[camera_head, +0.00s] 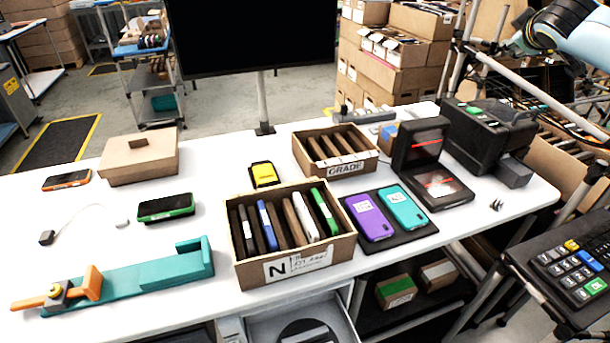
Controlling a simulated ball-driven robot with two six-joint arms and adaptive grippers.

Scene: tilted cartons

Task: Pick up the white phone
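The white phone (305,217) stands on edge, tilted, in an open cardboard carton marked "N" (300,268) at the front middle of the table. Brown dividers, a blue phone (267,228), a green-edged phone (325,212) and dark and grey phones share the carton. The white phone's lower part is hidden inside. Part of my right arm shows at the upper right, with its dark end (514,46) well away from the carton; its fingers are too unclear to tell open from shut. My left gripper is not in view.
A purple phone (370,218) and a teal phone (403,207) lie on a dark mat right of the carton. A "GRADE" carton (342,169) stands behind. A teal fixture (140,286) lies front left. A black device (432,175) stands right. The table's left middle has free room.

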